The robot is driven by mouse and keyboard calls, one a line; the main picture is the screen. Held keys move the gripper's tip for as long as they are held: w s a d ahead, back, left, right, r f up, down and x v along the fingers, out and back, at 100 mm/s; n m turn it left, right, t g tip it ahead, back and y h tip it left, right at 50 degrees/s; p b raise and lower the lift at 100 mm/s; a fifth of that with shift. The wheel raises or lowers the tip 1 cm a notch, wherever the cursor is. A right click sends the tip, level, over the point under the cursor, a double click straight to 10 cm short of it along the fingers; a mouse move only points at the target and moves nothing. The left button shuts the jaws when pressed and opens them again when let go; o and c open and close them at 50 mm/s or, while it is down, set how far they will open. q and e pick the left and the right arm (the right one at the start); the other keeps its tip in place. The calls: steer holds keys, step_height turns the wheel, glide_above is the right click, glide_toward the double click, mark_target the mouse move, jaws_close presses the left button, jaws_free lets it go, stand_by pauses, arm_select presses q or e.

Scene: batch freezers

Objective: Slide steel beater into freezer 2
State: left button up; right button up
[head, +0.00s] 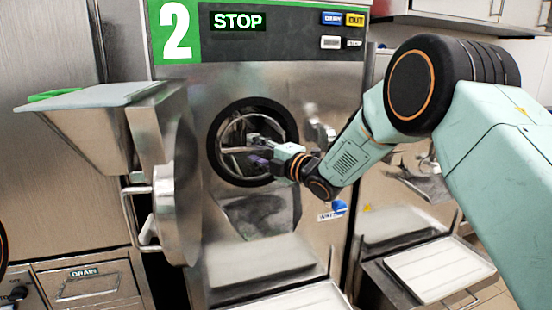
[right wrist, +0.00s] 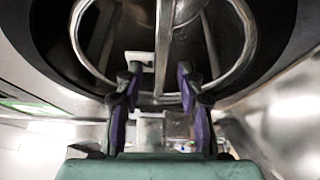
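Freezer 2 (head: 335,110) stands ahead with its round door (head: 180,205) swung open to the left. The steel beater (head: 234,151) is inside the dark round bore, its ring and bars showing at the mouth. In the right wrist view the beater's ring (right wrist: 241,72) and central bar (right wrist: 165,40) fill the opening. My right gripper (head: 258,150) is at the bore mouth. In the wrist view its purple-padded fingers (right wrist: 160,85) stand apart on either side of the central bar, with gaps visible. How deep the beater sits is hidden. My left gripper is out of view.
A steel hopper (head: 85,125) with a grey lid juts out at the left above the door. A pale tray (head: 300,298) lies below the bore, and another tray (head: 440,268) sits at the right. The bore rim surrounds my right gripper closely.

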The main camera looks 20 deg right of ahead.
steer(key=v, duration=0.8)
stand_by(0.4)
